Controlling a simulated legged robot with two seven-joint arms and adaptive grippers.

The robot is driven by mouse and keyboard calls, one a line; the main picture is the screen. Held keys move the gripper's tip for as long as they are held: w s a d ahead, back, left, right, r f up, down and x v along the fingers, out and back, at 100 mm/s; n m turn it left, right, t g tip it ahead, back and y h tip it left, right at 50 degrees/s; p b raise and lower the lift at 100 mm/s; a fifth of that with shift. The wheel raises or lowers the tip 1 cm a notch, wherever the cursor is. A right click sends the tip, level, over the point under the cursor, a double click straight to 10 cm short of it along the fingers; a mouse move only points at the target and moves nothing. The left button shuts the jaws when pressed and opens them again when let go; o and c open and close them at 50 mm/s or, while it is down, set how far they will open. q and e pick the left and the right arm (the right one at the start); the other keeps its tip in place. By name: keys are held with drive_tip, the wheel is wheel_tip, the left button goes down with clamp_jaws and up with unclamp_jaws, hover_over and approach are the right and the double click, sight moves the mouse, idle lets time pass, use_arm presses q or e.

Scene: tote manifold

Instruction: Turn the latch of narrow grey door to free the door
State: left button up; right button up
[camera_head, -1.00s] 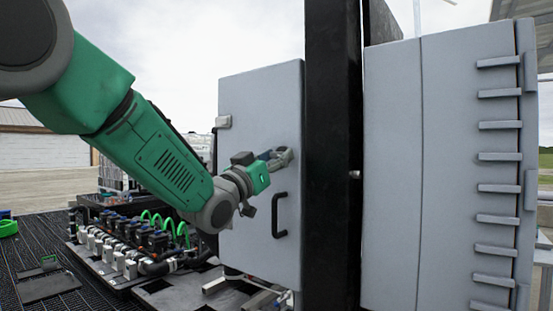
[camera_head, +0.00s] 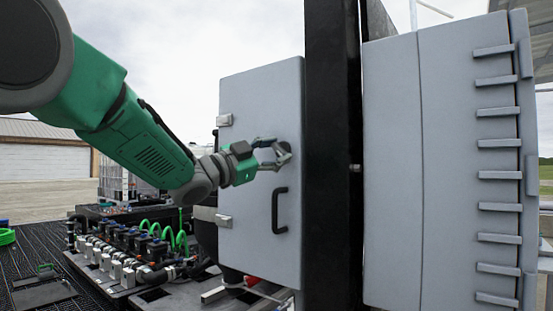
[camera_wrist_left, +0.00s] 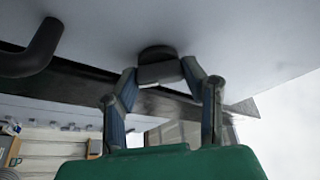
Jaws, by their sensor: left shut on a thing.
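The narrow grey door (camera_head: 255,105) stands upright left of a black post, with hinges on its left edge and a black handle (camera_head: 279,212) on its right side. The handle also shows in the left wrist view (camera_wrist_left: 35,55). My left gripper (camera_head: 284,153) is at the door face, above the handle. In the left wrist view, its fingers (camera_wrist_left: 165,78) are shut on a dark latch knob (camera_wrist_left: 158,58) on the door. In the head view the fingers hide most of the latch. My right gripper is not in view.
A black post (camera_head: 333,150) stands directly right of the door. A larger grey cabinet (camera_head: 390,170) with several side tabs is beyond it. A manifold with green hoses (camera_head: 165,235) lies low at the left.

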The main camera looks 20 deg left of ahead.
use_arm(q)
drive_tip(key=m+g, duration=0.2)
drive_tip(key=m, duration=0.3)
drive_tip(key=shift+f, duration=0.1)
drive_tip(key=shift+m+g, duration=1)
drive_tip(key=shift+m, duration=1.5)
drive_tip(key=shift+f, duration=0.15)
drive_tip(key=o, duration=1.2)
drive_tip(key=shift+c, duration=0.2)
drive_tip(key=shift+s+r, duration=0.15)
drive_tip(key=shift+r, duration=0.05)
drive_tip(key=v, duration=1.1)
drive_tip(key=shift+a, duration=0.3)
